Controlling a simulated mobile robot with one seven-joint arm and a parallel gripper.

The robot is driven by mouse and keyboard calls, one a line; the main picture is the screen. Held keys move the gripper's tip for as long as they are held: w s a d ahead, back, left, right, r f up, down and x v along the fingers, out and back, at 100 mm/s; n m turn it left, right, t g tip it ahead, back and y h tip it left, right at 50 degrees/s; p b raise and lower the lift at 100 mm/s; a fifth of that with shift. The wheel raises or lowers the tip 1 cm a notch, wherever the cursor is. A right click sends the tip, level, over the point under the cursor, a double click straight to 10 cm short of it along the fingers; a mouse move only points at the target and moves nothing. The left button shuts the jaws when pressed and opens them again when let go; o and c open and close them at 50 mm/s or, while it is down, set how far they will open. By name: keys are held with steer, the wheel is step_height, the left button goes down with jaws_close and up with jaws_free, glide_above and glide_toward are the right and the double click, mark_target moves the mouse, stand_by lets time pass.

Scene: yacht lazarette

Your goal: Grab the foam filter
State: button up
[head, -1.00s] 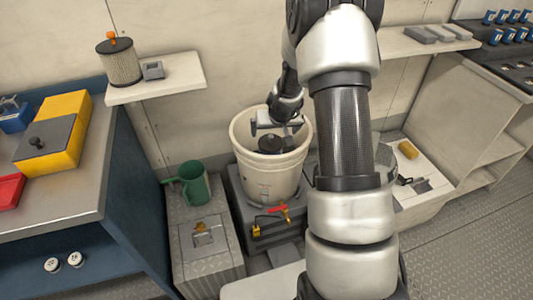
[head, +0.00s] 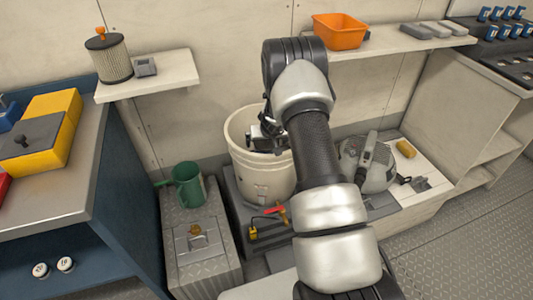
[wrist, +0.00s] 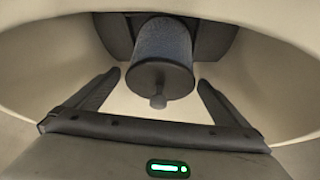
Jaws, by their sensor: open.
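A dark grey cylinder with a small knob on its end, which looks like the foam filter (wrist: 163,45), is inside the cream bucket (head: 263,180). In the wrist view it lies just beyond my gripper (wrist: 159,78), roughly centred between the fingertips. The two fingers are spread apart with nothing between them, and no contact with the cylinder shows. In the head view my gripper (head: 262,142) is at the bucket's mouth; my arm hides the bucket's right side and the cylinder.
A pleated filter with an orange knob (head: 109,57) stands on the left shelf. A green jug (head: 188,185) is left of the bucket. A grey rounded machine part (head: 368,163) is to its right. An orange bin (head: 339,31) sits on the back shelf. The bucket wall surrounds my gripper closely.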

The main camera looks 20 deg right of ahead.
steer(key=shift+w+f, duration=0.25)
steer(key=shift+f, duration=0.05)
steer(key=shift+c, duration=0.4)
steer(key=c, duration=1.4)
